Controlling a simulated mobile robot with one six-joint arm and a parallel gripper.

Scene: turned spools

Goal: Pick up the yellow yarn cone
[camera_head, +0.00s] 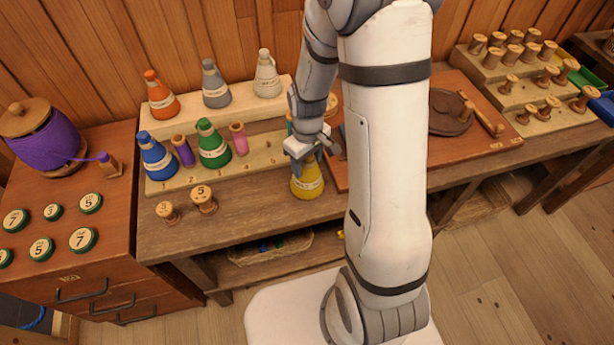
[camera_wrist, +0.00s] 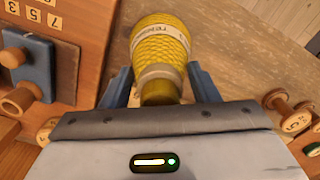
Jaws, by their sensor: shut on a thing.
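The yellow yarn cone (camera_head: 307,184) is upright at the bench's front part, below my gripper (camera_head: 309,163). In the wrist view the cone (camera_wrist: 161,48) has a ribbed yellow body, a pale printed band and a narrow neck end towards me. The blue fingers of my gripper (camera_wrist: 160,82) stand on both sides of its neck and are shut on it. The head view does not clearly show whether its base touches the bench. My wrist hides part of the cone's top.
Orange (camera_head: 161,102), grey (camera_head: 215,90), white (camera_head: 267,80), blue (camera_head: 156,160) and green (camera_head: 212,148) cones stand on a stepped wooden rack (camera_head: 247,108) to the left. Two numbered spools (camera_head: 203,200) stand on the bench in front of it. A reddish board (camera_head: 455,140) lies to the right.

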